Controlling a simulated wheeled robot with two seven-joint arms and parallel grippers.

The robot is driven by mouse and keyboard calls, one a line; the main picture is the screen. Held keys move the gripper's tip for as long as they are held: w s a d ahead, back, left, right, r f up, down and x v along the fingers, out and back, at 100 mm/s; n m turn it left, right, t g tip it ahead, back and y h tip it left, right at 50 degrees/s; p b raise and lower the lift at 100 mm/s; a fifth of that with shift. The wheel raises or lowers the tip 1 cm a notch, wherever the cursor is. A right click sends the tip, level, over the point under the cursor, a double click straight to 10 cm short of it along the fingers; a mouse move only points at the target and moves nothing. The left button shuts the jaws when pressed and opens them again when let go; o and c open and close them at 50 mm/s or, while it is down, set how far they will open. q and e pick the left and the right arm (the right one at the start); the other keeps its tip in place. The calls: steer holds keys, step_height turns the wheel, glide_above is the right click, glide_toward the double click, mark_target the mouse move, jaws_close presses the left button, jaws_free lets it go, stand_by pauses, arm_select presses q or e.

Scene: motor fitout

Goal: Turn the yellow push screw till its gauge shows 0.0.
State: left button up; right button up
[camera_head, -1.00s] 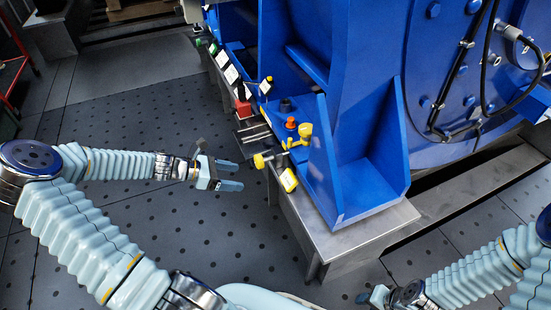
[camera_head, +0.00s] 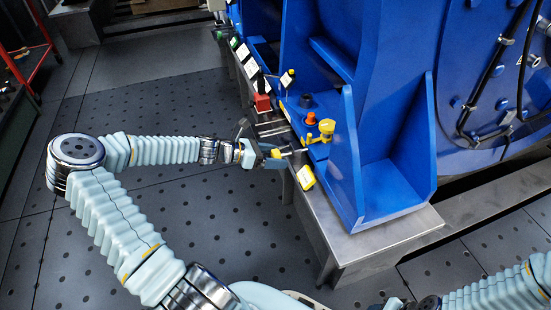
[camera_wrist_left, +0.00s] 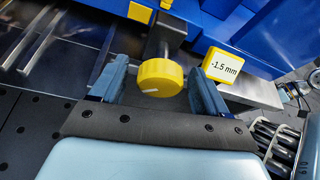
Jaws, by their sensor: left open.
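The yellow push screw (camera_head: 276,154) has a round knob on a dark shaft by the blue motor foot. In the left wrist view its knob (camera_wrist_left: 160,76) carries a white mark pointing left. Its yellow-framed gauge (camera_wrist_left: 224,66) reads -1.5 mm; the gauge also shows in the head view (camera_head: 306,177). My left gripper (camera_head: 264,156) is open, with one finger on either side of the knob; a small gap shows at each side in the left wrist view (camera_wrist_left: 158,84). My right gripper (camera_head: 394,304) is at the bottom edge, cut off, its jaws unclear.
A second yellow screw (camera_head: 326,128) and an orange-capped one (camera_head: 310,118) stand on the blue foot. A red block (camera_head: 262,102) and several other gauges line the plinth farther back. The steel plinth (camera_head: 345,250) has a hard edge.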

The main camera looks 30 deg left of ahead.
arm_select(q)
steer(key=shift+w+d+f, duration=0.1)
steer(key=shift+w+d, duration=0.1)
steer(key=shift+d, duration=0.05)
steer(key=c, duration=1)
steer(key=shift+o, duration=0.2)
steer(key=shift+m, duration=0.3)
